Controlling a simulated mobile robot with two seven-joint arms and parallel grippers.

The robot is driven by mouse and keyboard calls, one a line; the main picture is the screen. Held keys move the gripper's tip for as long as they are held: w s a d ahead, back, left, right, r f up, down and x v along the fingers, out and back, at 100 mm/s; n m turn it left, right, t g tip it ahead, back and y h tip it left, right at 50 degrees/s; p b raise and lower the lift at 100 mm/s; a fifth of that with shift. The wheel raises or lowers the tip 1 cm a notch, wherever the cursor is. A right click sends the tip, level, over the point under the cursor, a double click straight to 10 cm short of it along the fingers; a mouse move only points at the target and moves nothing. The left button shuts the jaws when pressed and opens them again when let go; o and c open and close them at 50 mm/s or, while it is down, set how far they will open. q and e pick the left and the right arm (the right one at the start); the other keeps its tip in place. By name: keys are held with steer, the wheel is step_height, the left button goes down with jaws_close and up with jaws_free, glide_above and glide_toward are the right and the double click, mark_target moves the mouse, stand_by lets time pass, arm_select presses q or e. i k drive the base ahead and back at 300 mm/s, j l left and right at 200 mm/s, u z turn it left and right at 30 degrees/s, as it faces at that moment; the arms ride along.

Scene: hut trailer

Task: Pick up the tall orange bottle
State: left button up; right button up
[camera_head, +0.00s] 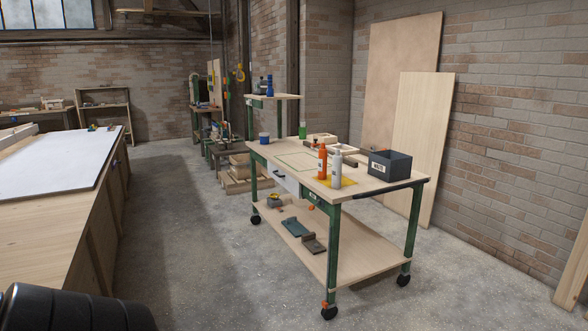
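The tall orange bottle (322,162) stands upright on the top of a wheeled green-framed workbench (290,178). A white bottle (336,169) stands upright close beside it on the right. A yellow patch (348,181) lies on the bench top around their bases. Neither of my grippers shows in this view. A black rounded shape at the bottom left corner appears to be part of my own body.
A dark box (390,163) sits on the bench's right end. Wooden trays (345,152), a green container (302,131) and a blue one (264,138) are farther back. A long table (60,190) stands left. Concrete floor (190,240) between is clear.

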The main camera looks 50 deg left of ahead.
mark_target(322, 156)
steer(key=u, duration=1.5)
steer(key=i+j+z, duration=0.2)
steer(key=i+j, duration=0.5)
steer(key=i, duration=0.2)
steer(key=i+j+z, duration=0.2)
steer(key=i+j, duration=0.6)
steer(key=i+j+z, duration=0.15)
steer(key=i+j, duration=0.7)
steer(key=j, duration=0.15)
